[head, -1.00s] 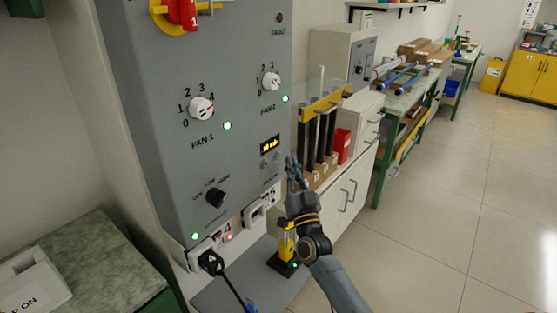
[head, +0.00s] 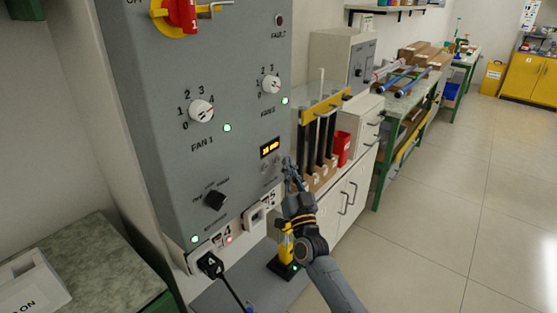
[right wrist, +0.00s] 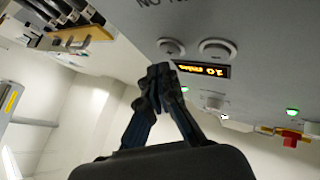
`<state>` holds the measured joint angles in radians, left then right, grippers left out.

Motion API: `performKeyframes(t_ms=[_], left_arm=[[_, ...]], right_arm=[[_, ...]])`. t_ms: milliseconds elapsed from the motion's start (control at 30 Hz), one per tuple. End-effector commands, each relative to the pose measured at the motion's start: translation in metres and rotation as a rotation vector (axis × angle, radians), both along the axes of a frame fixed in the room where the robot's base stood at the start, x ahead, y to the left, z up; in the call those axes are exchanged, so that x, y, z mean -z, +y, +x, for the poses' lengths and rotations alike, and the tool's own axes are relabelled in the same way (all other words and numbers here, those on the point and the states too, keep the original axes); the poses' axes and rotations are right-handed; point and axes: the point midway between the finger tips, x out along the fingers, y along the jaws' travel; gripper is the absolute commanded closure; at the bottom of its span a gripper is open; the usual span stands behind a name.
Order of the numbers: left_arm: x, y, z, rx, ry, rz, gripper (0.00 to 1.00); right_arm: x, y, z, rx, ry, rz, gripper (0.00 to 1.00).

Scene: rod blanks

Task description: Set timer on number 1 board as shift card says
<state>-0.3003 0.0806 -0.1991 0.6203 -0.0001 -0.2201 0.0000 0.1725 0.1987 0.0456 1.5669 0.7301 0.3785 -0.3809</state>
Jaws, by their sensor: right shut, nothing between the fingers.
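My left gripper is out of view. I see no shift card.
FAN 1 (head: 201,111) and FAN 2 (head: 271,84) knobs and a black knob (head: 215,201) stick out of the board. A black plug (head: 210,264) with a cable sits below. A rack of dark rods (head: 320,137) stands just right. The floor at right is clear.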

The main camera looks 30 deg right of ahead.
Motion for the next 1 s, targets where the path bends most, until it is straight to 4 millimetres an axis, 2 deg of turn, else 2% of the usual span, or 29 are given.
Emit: performKeyframes(t_ms=[567,1000], left_arm=[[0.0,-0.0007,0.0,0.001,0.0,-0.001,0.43],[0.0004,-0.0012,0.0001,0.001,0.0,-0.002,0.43]], right_arm=[[0.0,0.0,0.0004,0.0,0.0,0.0,1.0],[-0.0003,0.0033,0.0079,0.0,0.0,0.0,1.0]])
